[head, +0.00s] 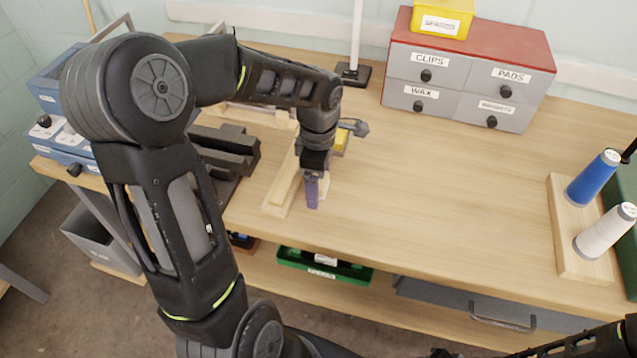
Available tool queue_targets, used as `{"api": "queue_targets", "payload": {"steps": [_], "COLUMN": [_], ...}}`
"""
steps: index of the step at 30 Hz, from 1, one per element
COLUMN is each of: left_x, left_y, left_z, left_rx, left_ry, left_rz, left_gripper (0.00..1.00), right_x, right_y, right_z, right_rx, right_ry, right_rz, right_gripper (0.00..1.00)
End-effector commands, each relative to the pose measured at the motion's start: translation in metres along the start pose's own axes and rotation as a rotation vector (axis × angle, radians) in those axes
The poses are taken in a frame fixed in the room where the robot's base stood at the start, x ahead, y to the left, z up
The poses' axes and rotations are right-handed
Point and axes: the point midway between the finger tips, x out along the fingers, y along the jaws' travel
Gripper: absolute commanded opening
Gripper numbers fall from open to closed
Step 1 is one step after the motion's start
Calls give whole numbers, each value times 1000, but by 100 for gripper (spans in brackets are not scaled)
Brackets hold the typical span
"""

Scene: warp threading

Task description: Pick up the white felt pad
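I cannot make out the white felt pad for certain in the head view. A small pale piece (324,187) shows just beside my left gripper, mostly hidden, and I cannot tell what it is. My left gripper (312,183) points down over the workbench, at the right end of a pale wooden frame (281,190). A purple piece (311,195) is at its tip; whether it is held or part of the finger is unclear. My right arm shows only at the bottom right edge, with its gripper out of sight.
A grey drawer cabinet (468,85) with a drawer labelled PADS (500,82) stands at the back, a yellow box (441,18) on top. Blue (594,178) and white (605,232) thread cones stand on a wooden base at right. The middle of the bench (450,180) is clear.

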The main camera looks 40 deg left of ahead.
Motion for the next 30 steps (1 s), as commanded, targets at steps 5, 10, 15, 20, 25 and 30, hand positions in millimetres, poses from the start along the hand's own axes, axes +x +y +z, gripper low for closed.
{"api": "queue_targets", "payload": {"steps": [5,10,15,20,25,30], "left_x": [0,0,0,0,0,0], "left_y": [0,0,0,0,0,0], "left_z": [0,0,0,0,0,0], "left_rx": [0,0,0,0,0,0], "left_ry": [0,0,0,0,0,0], "left_rz": [0,0,0,0,0,1], "left_gripper": [74,61,47,34,20,15], "right_x": [0,0,0,0,0,0], "right_y": [0,0,0,0,0,0], "right_z": [0,0,0,0,0,0], "right_rx": [0,0,0,0,0,0], "right_ry": [0,0,0,0,0,0], "right_rz": [0,0,0,0,0,0], "right_gripper": [36,36,36,36,36,36]}}
